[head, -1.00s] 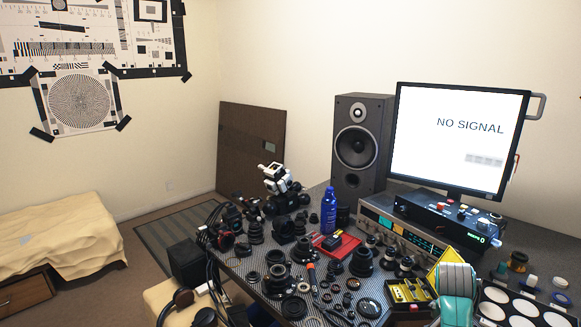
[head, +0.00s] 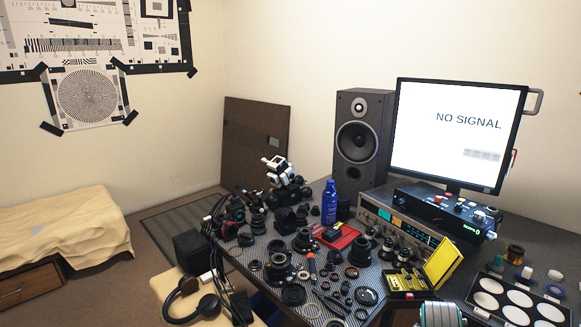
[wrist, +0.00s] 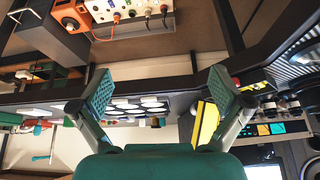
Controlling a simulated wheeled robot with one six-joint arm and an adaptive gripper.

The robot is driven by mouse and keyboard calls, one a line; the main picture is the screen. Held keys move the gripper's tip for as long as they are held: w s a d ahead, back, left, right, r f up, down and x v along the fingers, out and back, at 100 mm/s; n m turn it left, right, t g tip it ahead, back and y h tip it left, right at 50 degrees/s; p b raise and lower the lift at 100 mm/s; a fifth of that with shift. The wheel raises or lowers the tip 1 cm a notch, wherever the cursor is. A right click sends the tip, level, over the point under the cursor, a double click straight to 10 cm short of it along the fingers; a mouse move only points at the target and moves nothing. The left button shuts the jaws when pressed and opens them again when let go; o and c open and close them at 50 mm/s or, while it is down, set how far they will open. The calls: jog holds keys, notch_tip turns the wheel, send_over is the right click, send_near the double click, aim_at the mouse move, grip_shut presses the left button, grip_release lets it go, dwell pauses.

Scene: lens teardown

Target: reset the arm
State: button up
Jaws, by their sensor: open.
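In the wrist view my gripper (wrist: 160,95) has its two green-padded fingers spread wide apart, with nothing between them. The wrist view is turned about, with the desk edge crossing behind the fingers. In the head view a ribbed grey and teal part of my arm (head: 441,314) shows at the bottom edge, right of centre. My fingers are not in sight in the head view.
A desk (head: 388,318) holds many lens parts, a blue bottle (head: 329,203), a red tray (head: 344,237), a yellow-lidded case (head: 442,262) and a palette of white discs (head: 478,311). A speaker (head: 360,141) and monitor (head: 456,136) stand behind. Open floor lies left.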

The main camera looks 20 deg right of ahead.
jog(key=s+a+f+n+t, duration=0.2)
jog(key=a+f, duration=0.3)
jog(key=a, duration=0.2)
jog(key=s+a+f+n+t, duration=0.2)
jog(key=a+f+n, duration=0.15)
jog(key=a, duration=0.35)
jog(key=s+a+f+n+t+y, duration=0.1)
jog(key=s+a+f+n+t, duration=0.15)
jog(key=s+a, duration=0.65)
jog(key=s+a+r+n+t+y, duration=0.2)
jog(key=s+a+r+n+t, duration=0.1)
jog(key=s+a+r, duration=0.4)
jog(key=s+a+r+n+t+y, duration=0.2)
jog(key=s+a+r, duration=0.4)
jog(key=s+r, duration=0.5)
jog(key=shift+a+n+t, duration=0.4)
jog(key=shift+n+t, duration=0.35)
jog(key=shift+n, duration=0.05)
